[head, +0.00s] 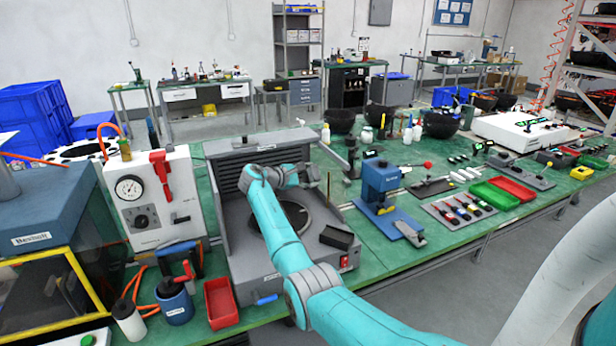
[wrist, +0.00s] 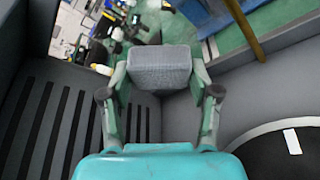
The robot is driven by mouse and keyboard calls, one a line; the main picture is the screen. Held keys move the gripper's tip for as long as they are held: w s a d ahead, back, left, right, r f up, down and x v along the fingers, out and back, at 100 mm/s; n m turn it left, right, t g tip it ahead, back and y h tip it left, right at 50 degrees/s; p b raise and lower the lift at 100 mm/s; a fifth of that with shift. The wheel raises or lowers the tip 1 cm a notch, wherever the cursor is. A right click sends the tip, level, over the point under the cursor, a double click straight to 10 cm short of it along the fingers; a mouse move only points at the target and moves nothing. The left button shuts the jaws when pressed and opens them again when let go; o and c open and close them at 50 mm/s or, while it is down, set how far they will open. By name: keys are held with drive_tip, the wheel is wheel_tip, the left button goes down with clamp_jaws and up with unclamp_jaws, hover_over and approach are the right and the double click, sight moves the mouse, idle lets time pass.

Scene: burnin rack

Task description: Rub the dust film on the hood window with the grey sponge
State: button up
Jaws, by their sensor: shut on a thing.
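My gripper (wrist: 160,80) is shut on the grey sponge (wrist: 158,66), which sits between the two fingertips in the wrist view. In the head view my gripper (head: 308,176) is over the grey slatted unit (head: 232,222) on the bench; the sponge cannot be made out there. The slatted panel (wrist: 60,115) is left of my gripper in the wrist view. I cannot make out a dust film in either view. A yellow-framed dark window (head: 45,295) is on the blue-topped cabinet at the far left, away from my gripper; I cannot tell whether it is the hood window.
A round dark plate (wrist: 285,155) lies to the right in the wrist view. A gauge box (head: 150,205) stands left of the slatted unit, and a blue press (head: 380,185) stands to its right. A red tray (head: 220,303) and bottles are near the front edge.

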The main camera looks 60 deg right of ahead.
sight(315, 166)
drive_tip(key=shift+s+d, duration=0.15)
drive_tip(key=shift+d, duration=0.05)
drive_tip(key=shift+s+a, duration=0.65)
drive_tip(key=shift+s, duration=0.5)
drive_tip(key=shift+s+a, duration=0.65)
drive_tip(key=shift+s, duration=0.55)
drive_tip(key=shift+s+a, duration=0.65)
drive_tip(key=shift+s, duration=0.5)
drive_tip(key=shift+r, duration=0.9)
drive_tip(key=shift+w+d, duration=0.3)
drive_tip(key=shift+w, duration=0.35)
drive_tip(key=shift+w+d, duration=0.3)
drive_tip(key=shift+w, duration=0.3)
drive_tip(key=shift+w+d, duration=0.3)
drive_tip(key=shift+w, duration=0.35)
drive_tip(key=shift+w+d, duration=0.55)
drive_tip(key=shift+w, duration=0.25)
drive_tip(key=shift+w+d, duration=0.55)
drive_tip(key=shift+w, duration=0.2)
drive_tip(key=shift+r, duration=0.75)
drive_tip(key=shift+s+a, duration=0.7)
drive_tip(key=shift+s, duration=0.45)
drive_tip(key=shift+s+a, duration=0.65)
drive_tip(key=shift+s, duration=0.45)
drive_tip(key=shift+s+a, duration=0.7)
drive_tip(key=shift+s, duration=0.45)
